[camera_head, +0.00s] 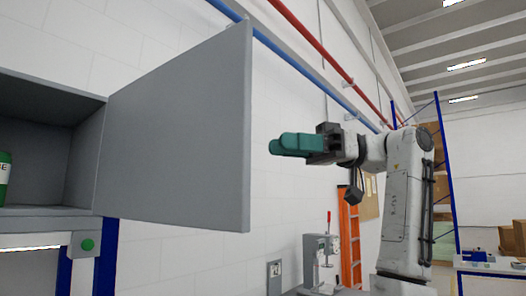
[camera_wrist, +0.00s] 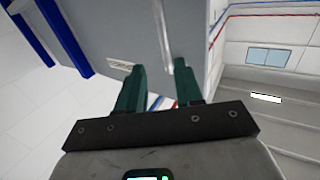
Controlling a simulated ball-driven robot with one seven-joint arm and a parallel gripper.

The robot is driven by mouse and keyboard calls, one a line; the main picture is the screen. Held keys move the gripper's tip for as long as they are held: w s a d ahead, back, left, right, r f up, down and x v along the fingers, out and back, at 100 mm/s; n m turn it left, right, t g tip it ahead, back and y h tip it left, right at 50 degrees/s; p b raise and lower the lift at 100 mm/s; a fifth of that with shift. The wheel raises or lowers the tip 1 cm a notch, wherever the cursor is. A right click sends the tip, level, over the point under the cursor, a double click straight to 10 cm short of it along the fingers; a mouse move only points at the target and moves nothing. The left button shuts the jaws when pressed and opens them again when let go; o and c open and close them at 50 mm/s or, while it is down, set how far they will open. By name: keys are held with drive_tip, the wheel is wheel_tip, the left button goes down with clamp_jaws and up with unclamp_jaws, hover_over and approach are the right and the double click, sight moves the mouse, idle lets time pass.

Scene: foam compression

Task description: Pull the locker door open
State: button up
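The grey locker door (camera_head: 185,125) stands swung wide open in the head view, hinged at the right side of the locker (camera_head: 85,165). My gripper (camera_head: 272,147) has teal fingers and is to the right of the door's free edge, with a gap in the picture. In the wrist view my gripper (camera_wrist: 158,68) has its fingers apart with nothing seen clasped between them. A grey panel, apparently the door (camera_wrist: 115,35), lies beyond the fingers. A pale upright bar (camera_wrist: 163,30), perhaps the handle, shows beyond the gap between the fingertips; its contact with them cannot be told.
A green container (camera_head: 4,180) stands inside the locker at the left edge. A green button (camera_head: 88,245) is below the locker. An orange ladder (camera_head: 349,240) and a bench device (camera_head: 318,255) are behind, near my arm. A blue rack stands at right.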

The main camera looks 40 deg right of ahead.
drive_tip(key=shift+v, duration=1.5)
